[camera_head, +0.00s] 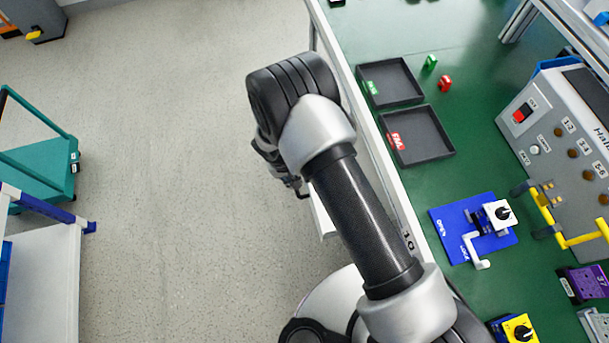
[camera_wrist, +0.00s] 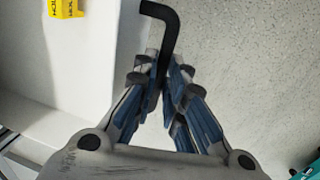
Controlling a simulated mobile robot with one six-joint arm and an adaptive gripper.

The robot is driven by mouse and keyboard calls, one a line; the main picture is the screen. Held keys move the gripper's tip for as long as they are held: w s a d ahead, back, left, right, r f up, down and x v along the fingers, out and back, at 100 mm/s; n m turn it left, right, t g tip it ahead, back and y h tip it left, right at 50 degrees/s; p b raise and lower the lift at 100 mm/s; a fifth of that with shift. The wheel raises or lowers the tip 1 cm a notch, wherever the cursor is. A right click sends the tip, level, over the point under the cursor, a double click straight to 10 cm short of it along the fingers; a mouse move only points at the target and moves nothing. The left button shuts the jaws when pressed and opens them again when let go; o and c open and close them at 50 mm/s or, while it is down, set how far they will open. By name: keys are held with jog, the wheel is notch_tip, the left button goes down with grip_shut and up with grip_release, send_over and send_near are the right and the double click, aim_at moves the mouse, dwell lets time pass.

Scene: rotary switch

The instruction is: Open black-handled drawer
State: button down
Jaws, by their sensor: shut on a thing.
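The black handle (camera_wrist: 165,25) shows in the wrist view as a dark bent bar. My gripper (camera_wrist: 167,78) has its blue-padded fingers closed around the bar, with the bent end sticking out past the fingertips. The drawer (camera_wrist: 112,60) is the pale body left of the handle. In the head view a white strip of the drawer (camera_head: 323,214) sticks out from under the green workbench, beside my arm. My gripper (camera_head: 287,172) is there partly hidden by my wrist, low at the left side of the bench. How far out the drawer stands is hard to tell.
Black trays (camera_head: 420,137) and a blue fixture (camera_head: 450,228) sit on the green workbench (camera_head: 385,35). The grey floor (camera_head: 165,170) left of the bench is clear up to a teal cart (camera_head: 45,155).

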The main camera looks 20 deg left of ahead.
jog(key=shift+s+a, duration=0.15)
jog(key=shift+a, duration=0.1)
jog(key=c, duration=1.9)
grip_release()
jog(key=r, duration=0.4)
jog(key=s+a+r, duration=0.1)
jog(key=r, duration=0.7)
jog(key=shift+s+a, duration=0.15)
jog(key=shift+a, duration=0.25)
